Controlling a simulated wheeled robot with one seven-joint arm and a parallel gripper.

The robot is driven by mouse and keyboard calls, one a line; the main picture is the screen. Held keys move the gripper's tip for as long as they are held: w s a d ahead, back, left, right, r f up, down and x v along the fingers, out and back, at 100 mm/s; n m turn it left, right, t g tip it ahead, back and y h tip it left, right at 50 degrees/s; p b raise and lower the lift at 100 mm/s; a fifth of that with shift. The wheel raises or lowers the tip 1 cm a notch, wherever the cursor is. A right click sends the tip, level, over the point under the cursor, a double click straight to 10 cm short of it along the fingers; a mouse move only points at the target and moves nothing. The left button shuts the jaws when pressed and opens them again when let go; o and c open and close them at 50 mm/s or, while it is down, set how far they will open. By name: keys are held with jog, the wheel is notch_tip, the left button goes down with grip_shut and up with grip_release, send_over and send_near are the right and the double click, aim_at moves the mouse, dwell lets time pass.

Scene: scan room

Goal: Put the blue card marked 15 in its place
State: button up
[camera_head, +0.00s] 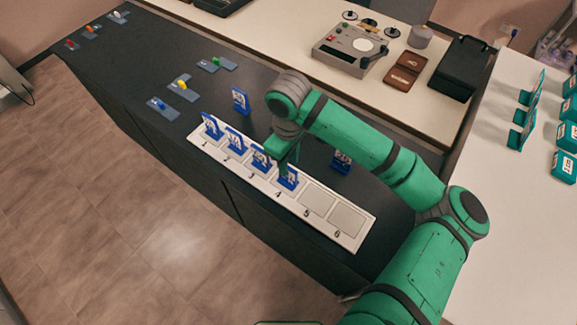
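A white strip tray (358,238) with numbered places 1 to 6 lies on the dark counter. Several blue cards stand upright at places 1 to 4; the card at place 4 (289,180) is directly under my gripper (285,168). Places 5 and 6 are bare. Two more blue cards stand behind the tray, one at the back left (240,100) and one right of my gripper (341,161), partly behind my arm. The card numbers are too small to read, so I cannot tell which is 15. My gripper's fingers are small and partly hidden at the card, so their opening is unclear.
Several grey plates with coloured pegs (172,110) lie along the counter's left part. A grey device (350,50), a brown case (405,68) and a black box (460,68) stand on the back counter. Teal cards (522,130) stand on the right white table.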

notch_tip(320, 180, up, 8)
jog(key=f, duration=0.1)
jog(key=w+a+r+m+t+y, duration=0.2)
jog(key=a+t+y, duration=0.15)
jog(key=a, duration=0.55)
jog(key=w+a+r+m+t+y, duration=0.1)
jog(key=a+m+t+y, duration=0.15)
jog(key=a+y, duration=0.4)
jog(key=w+a+r+m+t+y, duration=0.1)
jog(key=w+a+r+t+y, duration=0.15)
jog(key=a, duration=0.85)
jog(key=s+d+f+m+t+h, duration=0.8)
jog(key=s+d+f+m+h, duration=0.2)
jog(key=s+d+f, duration=0.6)
jog(key=s+d+n, duration=0.1)
jog(key=s+d, duration=0.2)
jog(key=s, duration=0.3)
jog(key=s+d+f+n+h, duration=0.1)
jog(key=s+d+n, duration=0.1)
jog(key=s+d, duration=0.2)
jog(key=s+d+f+n+g+h, duration=0.1)
jog(key=s+d, duration=0.2)
jog(key=s, duration=0.6)
jog(key=shift+s+d+n, duration=0.2)
jog(key=shift+s+n, duration=0.1)
jog(key=shift+n, duration=0.05)
